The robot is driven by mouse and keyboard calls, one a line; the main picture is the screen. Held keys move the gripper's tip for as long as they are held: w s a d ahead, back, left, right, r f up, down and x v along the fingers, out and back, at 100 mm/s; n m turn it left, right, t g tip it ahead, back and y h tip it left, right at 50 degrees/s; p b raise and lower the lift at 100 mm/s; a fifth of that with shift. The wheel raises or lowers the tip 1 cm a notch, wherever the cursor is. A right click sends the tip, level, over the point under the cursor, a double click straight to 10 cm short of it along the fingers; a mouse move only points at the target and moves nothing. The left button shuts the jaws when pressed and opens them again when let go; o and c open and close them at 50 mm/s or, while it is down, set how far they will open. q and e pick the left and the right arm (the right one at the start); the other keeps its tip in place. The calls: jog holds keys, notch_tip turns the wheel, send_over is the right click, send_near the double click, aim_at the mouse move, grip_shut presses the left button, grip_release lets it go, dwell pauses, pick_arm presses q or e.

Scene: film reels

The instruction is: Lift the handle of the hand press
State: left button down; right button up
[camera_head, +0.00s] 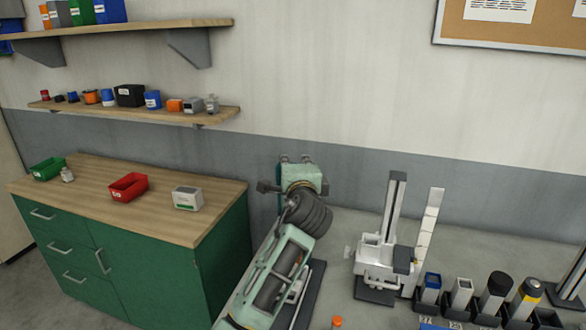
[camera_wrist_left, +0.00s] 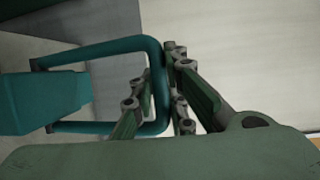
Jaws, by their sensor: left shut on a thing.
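My left gripper (camera_head: 300,172) is raised in front of the grey wall band in the head view, at the end of my pale green arm. The wrist view shows its fingers (camera_wrist_left: 160,95) on both sides of the end bar of a teal U-shaped handle (camera_wrist_left: 100,46), shut on it. The handle's two side bars run left past a teal block (camera_wrist_left: 40,103), which looks like part of the hand press. In the head view the handle is not visible, and my arm seems to hide most of the press. My right gripper is not in view.
A white device with a tall column (camera_head: 378,255) stands right of my arm on the grey bench (camera_head: 450,245). Several dark holders with tools stand farther right. A green cabinet with a wooden top (camera_head: 95,185) is left, with shelves above it.

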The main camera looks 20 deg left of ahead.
pick_arm(q)
jog(key=shift+r, duration=0.2)
jog(key=c, duration=1.7)
grip_release()
jog(key=shift+d, duration=0.1)
jog(key=shift+c, duration=0.2)
jog(key=shift+f, duration=0.1)
jog(key=v, duration=1.2)
jog(key=shift+f, duration=0.1)
